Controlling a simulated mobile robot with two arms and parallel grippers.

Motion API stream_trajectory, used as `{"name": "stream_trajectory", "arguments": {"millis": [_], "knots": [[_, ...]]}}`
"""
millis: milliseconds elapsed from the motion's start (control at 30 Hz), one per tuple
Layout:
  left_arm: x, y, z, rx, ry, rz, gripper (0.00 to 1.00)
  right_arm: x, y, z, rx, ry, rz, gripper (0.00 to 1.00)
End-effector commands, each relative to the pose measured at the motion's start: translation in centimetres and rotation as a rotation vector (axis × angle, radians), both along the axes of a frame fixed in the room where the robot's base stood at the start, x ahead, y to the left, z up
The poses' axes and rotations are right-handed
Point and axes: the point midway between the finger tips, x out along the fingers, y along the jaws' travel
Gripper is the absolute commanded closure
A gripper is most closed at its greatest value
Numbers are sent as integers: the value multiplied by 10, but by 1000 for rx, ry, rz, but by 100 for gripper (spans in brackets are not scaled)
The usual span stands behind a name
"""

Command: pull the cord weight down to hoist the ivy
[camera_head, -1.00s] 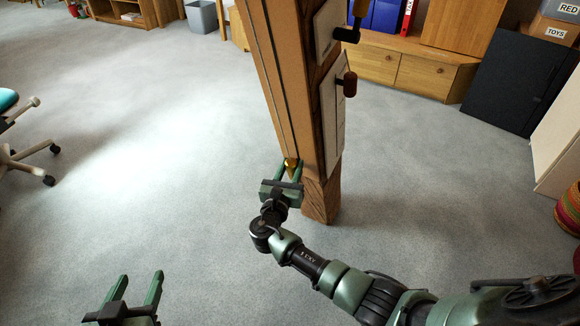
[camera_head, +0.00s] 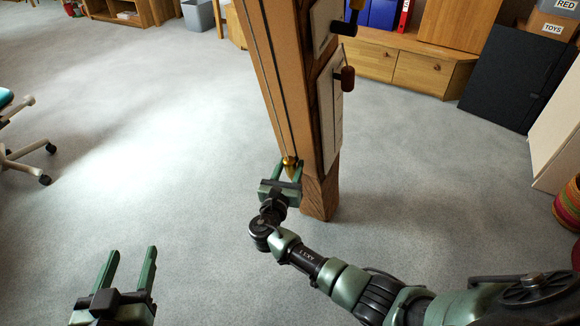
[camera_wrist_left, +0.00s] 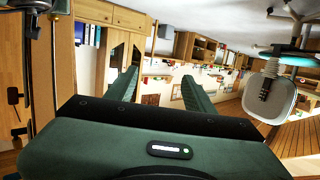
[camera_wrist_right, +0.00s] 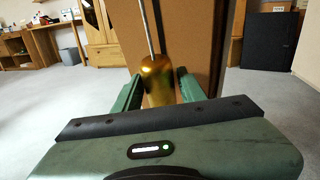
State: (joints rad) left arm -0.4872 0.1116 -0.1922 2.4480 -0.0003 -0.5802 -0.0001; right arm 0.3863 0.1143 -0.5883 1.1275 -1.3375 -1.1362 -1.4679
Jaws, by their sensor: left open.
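The brass cord weight (camera_head: 290,161) hangs low on the front of the timber post (camera_head: 285,95). It also shows in the right wrist view (camera_wrist_right: 158,76), with the cord (camera_wrist_right: 146,25) running up from its top. My right gripper (camera_head: 286,172) has a finger on each side of the weight, both close against it, and looks shut on it. My left gripper (camera_head: 128,268) is open and empty above the floor at lower left, well away from the post. The ivy is not in view.
A panel with a dark red handle (camera_head: 347,78) is on the post's right side. A low wooden cabinet (camera_head: 420,75) and a dark board (camera_head: 515,75) stand behind to the right. An office chair (camera_head: 25,150) is at far left. The carpet (camera_head: 150,150) between is clear.

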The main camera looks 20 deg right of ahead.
Motion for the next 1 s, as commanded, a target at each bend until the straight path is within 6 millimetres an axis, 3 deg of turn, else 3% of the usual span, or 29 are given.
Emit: {"name": "stream_trajectory", "arguments": {"millis": [167,500,700,1000], "knots": [[-1,0,-1,3,12,1,47,-3,3,2,0,-2,1,59],[-31,16,-55,75,318,20,47,-38,30,2,1,1,1,59],[-50,24,-77,107,455,31,47,-56,43,1,1,1,1,59],[-58,27,-85,118,504,34,47,-62,48,0,0,0,0,59]]}}
